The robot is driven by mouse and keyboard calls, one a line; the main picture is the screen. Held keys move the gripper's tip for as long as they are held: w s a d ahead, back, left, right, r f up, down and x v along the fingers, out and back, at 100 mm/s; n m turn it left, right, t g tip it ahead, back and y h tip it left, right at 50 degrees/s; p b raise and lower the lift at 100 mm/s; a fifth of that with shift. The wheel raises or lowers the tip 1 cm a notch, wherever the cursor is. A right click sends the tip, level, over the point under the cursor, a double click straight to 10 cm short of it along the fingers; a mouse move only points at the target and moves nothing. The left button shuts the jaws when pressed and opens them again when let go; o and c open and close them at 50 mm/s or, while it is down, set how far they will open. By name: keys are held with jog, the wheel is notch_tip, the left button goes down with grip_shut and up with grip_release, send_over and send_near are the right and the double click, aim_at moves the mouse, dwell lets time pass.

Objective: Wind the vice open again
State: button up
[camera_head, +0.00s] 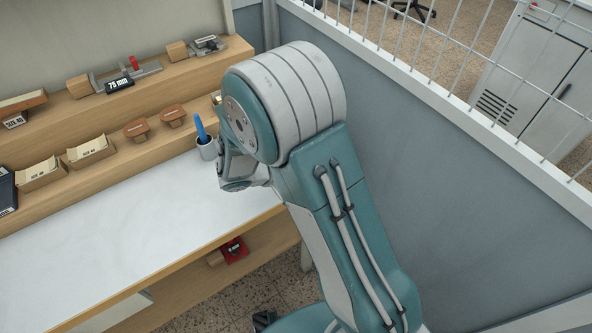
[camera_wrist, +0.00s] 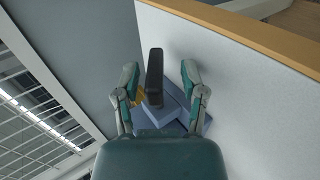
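In the wrist view my gripper (camera_wrist: 160,74) is open, with one finger on each side of a dark upright bar, which looks like the vice handle (camera_wrist: 154,78). A gap shows between the bar and each finger. Behind and below it are blue-grey blocky parts, which look like the vice body (camera_wrist: 177,108), partly hidden by my gripper. A small orange piece (camera_wrist: 139,97) shows by the left finger. In the head view my arm hides the vice, so I cannot tell how far its jaws stand apart.
The white bench top (camera_head: 130,225) is clear to the left of my arm. A cup (camera_head: 207,149) with a blue-handled tool stands near my wrist. Wooden shelves (camera_head: 190,70) behind hold clamps, card boxes and brown handled pieces. A grey partition (camera_head: 470,200) with white mesh stands at right.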

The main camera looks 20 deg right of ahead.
jog(key=shift+r, duration=0.1)
jog(key=v, duration=1.2)
jog(key=s+d+r+m+t+y, duration=0.1)
jog(key=s+d+r+y, duration=0.4)
jog(key=s+r, duration=0.2)
jog(key=s+d+r+m+t+y, duration=0.1)
jog(key=s+d+r+m+y, duration=0.1)
jog(key=s+d+r+y, duration=0.3)
jog(key=shift+s+r+m, duration=0.3)
jog(key=shift+s+r, duration=1.45)
jog(key=shift+s, duration=0.9)
jog(key=shift+d, duration=0.1)
